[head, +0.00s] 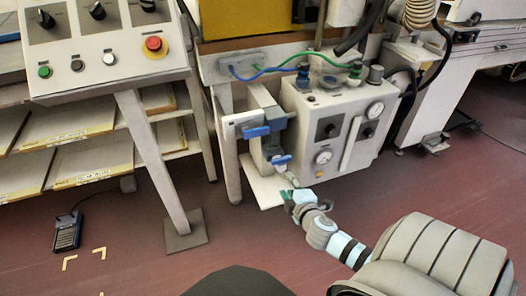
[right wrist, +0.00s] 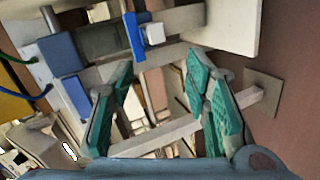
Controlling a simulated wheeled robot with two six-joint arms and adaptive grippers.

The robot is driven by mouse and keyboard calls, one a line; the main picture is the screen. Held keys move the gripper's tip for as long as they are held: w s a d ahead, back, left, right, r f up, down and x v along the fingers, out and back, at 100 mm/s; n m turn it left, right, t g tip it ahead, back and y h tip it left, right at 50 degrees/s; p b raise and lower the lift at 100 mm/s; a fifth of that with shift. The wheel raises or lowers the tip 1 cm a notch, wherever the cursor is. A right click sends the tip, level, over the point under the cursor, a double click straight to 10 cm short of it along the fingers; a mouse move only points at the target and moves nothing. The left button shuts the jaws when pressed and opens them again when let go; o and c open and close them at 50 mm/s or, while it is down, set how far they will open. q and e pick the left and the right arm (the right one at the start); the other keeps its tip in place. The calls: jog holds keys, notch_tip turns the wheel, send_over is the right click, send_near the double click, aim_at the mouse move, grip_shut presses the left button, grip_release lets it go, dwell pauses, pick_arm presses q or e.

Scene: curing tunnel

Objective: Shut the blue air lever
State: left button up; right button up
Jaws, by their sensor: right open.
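The blue air lever (head: 282,160) is a short flat bar on a pale hub, low on the left side of the grey control box. In the right wrist view the blue lever (right wrist: 134,36) shows beside its white hub, beyond and a little left of the space between the fingers. My right gripper (head: 298,196) is below and slightly right of the lever, apart from it. In the right wrist view its teal fingers (right wrist: 160,64) are spread with nothing held between them. My left gripper is in no view.
A larger blue fitting (head: 257,132) sits above the lever. The grey control box (head: 327,125) with gauges stands just right, with blue and green hoses on top. A pale plate (head: 264,187) lies below. A panel leg (head: 153,165) stands left; the red floor in front is mostly open.

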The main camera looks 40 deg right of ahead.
aim_at(262, 133)
notch_tip(262, 133, up, 11)
jog(key=w+a+n+t+b, duration=0.3)
jog(key=t, duration=0.1)
jog(key=shift+h, duration=0.3)
jog(key=b+x, duration=0.2)
jog(key=x, duration=1)
jog(key=shift+w+d+r, duration=0.1)
jog(key=shift+w+d, duration=0.05)
jog(key=shift+w, duration=0.25)
jog(key=shift+w+d, duration=0.15)
jog(key=shift+w, duration=0.25)
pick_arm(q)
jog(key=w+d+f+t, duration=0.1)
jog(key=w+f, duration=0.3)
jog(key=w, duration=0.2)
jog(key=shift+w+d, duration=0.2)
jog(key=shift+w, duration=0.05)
pick_arm(e)
grip_shut()
